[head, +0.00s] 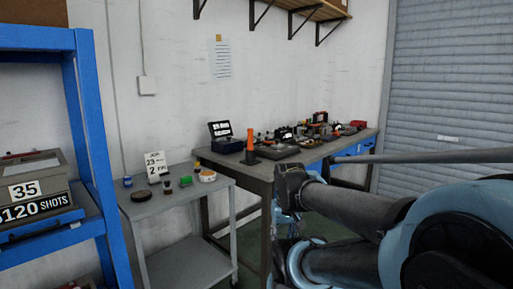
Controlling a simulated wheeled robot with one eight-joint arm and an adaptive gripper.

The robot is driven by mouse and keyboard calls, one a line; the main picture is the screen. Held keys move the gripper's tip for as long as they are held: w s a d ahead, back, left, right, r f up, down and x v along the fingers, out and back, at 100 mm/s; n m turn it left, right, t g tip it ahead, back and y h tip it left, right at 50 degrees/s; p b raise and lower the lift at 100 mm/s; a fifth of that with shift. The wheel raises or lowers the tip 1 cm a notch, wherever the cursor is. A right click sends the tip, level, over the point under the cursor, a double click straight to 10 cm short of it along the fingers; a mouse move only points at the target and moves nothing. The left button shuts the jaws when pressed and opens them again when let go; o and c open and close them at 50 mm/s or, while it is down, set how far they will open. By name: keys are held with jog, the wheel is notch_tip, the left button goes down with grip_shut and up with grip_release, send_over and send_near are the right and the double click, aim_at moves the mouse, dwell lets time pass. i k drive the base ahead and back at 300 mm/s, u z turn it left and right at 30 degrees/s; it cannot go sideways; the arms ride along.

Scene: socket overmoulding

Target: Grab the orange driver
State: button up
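An upright orange object (250,140) stands near the left end of the long workbench (264,178), with a dark base under it. It is the only large orange item and looks like the driver, but it is small and its details are unclear. My gripper (284,222) shows at the end of my arm in the lower middle, in front of the bench as seen here. It appears below and to the right of the orange object, apart from it. Its fingers are small and dark, so I cannot tell whether they are open.
A grey cart (136,208) with small jars and a "23" sign (155,162) stands left of the bench. A blue rack (92,130) fills the left edge. An open dark case (226,143) sits beside the orange object. Several small parts crowd the bench's far end.

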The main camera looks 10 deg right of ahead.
aim_at(250, 130)
jog(key=i, duration=0.9)
jog(key=u, duration=0.05)
